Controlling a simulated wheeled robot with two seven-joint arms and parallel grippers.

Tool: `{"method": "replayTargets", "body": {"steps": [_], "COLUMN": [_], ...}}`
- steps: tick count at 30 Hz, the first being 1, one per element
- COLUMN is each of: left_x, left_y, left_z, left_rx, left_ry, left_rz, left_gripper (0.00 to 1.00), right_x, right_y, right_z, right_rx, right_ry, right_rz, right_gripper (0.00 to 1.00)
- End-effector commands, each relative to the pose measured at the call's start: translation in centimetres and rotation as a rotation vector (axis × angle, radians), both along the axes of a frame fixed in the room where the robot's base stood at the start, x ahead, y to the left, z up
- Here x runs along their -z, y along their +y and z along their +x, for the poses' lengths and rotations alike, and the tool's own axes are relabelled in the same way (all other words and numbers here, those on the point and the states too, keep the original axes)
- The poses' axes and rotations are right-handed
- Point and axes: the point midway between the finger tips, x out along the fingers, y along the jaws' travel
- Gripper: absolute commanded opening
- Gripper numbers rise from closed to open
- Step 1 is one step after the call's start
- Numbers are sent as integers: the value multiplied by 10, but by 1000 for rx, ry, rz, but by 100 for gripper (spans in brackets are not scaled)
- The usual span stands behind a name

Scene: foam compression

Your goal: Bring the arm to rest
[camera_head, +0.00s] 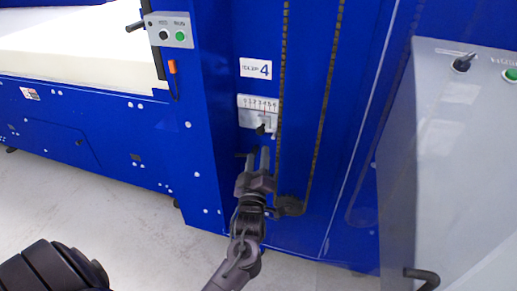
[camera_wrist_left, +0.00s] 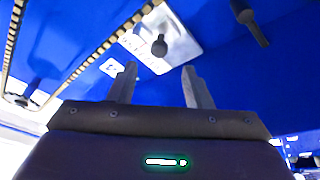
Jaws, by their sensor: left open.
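My left gripper (camera_head: 257,158) is in front of the blue machine's panel, just below a white scale plate (camera_head: 258,106) with a small dark knob (camera_head: 261,129). Its two fingers are apart with nothing between them. In the left wrist view the gripper (camera_wrist_left: 156,77) is also open and empty. The scale plate (camera_wrist_left: 177,42) and its knob (camera_wrist_left: 159,46) lie beyond the fingertips there, apart from them. My right gripper is in neither view.
The blue machine (camera_head: 218,140) carries a chain loop (camera_head: 320,110), a label with a 4 (camera_head: 256,69) and a switch box (camera_head: 168,30). White foam (camera_head: 75,45) lies at left. A grey cabinet (camera_head: 450,150) stands at right. The floor (camera_head: 110,210) at left is clear.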

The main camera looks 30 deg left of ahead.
Motion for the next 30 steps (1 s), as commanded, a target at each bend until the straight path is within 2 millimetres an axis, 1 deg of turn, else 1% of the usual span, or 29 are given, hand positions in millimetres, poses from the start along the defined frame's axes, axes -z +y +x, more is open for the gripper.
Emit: {"method": "replayTargets", "body": {"steps": [1, 4, 17, 20, 23, 25, 26, 27, 28, 29, 30], "left_x": [1, 1, 1, 7, 35, 72, 91, 119, 141, 163, 192], "left_y": [-2, -3, -3, -4, -12, -22, -27, -34, -40, -45, -52], "left_z": [-4, -6, -6, -5, -2, -2, -3, -6, -10, -15, -24], "left_rx": [-1, -1, -1, 4, 26, 57, 75, 100, 122, 143, 174], "left_ry": [-1, -1, -1, 17, 103, 208, 263, 343, 405, 468, 549], "left_rz": [0, 0, 0, 6, 31, 66, 85, 113, 135, 157, 187], "left_gripper": [45, 45, 45, 45, 45, 45, 45, 45, 45, 45, 45], "right_x": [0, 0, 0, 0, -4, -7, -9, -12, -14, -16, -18], "right_y": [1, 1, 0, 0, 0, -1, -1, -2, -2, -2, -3], "right_z": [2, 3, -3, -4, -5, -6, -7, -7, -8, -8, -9], "right_rx": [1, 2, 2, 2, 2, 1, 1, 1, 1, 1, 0], "right_ry": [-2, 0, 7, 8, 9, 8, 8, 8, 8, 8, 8], "right_rz": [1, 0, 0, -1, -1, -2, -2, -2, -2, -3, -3], "right_gripper": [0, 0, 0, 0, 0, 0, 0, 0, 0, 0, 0]}}
